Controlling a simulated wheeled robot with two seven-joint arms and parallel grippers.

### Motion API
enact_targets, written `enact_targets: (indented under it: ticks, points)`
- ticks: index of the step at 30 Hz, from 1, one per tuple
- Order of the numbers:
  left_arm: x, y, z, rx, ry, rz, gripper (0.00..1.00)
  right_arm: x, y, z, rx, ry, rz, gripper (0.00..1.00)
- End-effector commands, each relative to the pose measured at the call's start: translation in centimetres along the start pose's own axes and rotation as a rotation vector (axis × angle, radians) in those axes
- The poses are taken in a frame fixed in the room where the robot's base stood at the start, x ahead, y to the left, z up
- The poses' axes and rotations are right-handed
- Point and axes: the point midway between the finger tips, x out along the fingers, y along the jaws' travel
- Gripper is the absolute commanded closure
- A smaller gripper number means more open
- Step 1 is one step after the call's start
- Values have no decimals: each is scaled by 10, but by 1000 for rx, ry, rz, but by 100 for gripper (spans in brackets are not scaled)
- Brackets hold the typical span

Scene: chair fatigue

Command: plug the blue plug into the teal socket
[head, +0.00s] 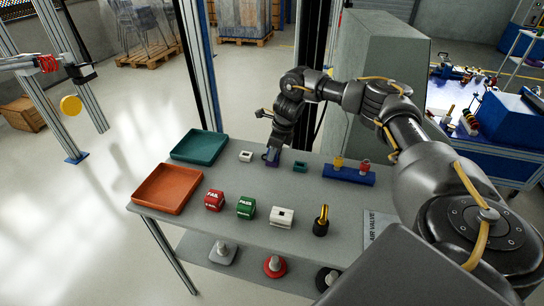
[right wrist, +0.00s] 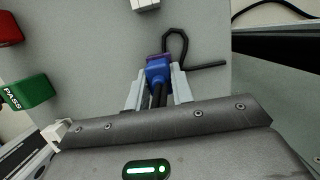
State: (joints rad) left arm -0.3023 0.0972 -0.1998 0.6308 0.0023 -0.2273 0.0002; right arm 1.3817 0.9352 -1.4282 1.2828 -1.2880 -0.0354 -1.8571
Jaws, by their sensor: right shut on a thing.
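My right gripper (head: 273,146) reaches down over the back of the grey table in the head view. It is shut on the blue plug (head: 272,157), which also shows between the fingers in the right wrist view (right wrist: 158,72). The plug has a purple front end, and black cable runs back between the fingers. The small teal socket (head: 300,167) sits on the table just right of the plug in the head view, apart from it. The socket cannot be made out in the right wrist view. My left gripper is not in view.
A white block (head: 246,156) stands left of the plug. Teal (head: 199,147) and orange (head: 168,188) trays are at the left. A blue rack (head: 348,175) stands at the right. Red (head: 214,200) and green (head: 246,208) blocks are nearer the front. A black cable (right wrist: 180,45) curls near the plug.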

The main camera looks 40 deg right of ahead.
Motion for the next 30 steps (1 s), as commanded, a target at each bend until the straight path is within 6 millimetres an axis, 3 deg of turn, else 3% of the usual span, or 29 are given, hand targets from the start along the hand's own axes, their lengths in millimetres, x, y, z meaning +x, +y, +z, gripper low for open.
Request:
enact_targets:
  ticks: [12, 30]
  points:
    - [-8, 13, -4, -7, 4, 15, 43, -10, 0, 2, 1, -1, -1, 100]
    - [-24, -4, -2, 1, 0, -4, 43, -28, 0, 7, 0, 0, 0, 100]
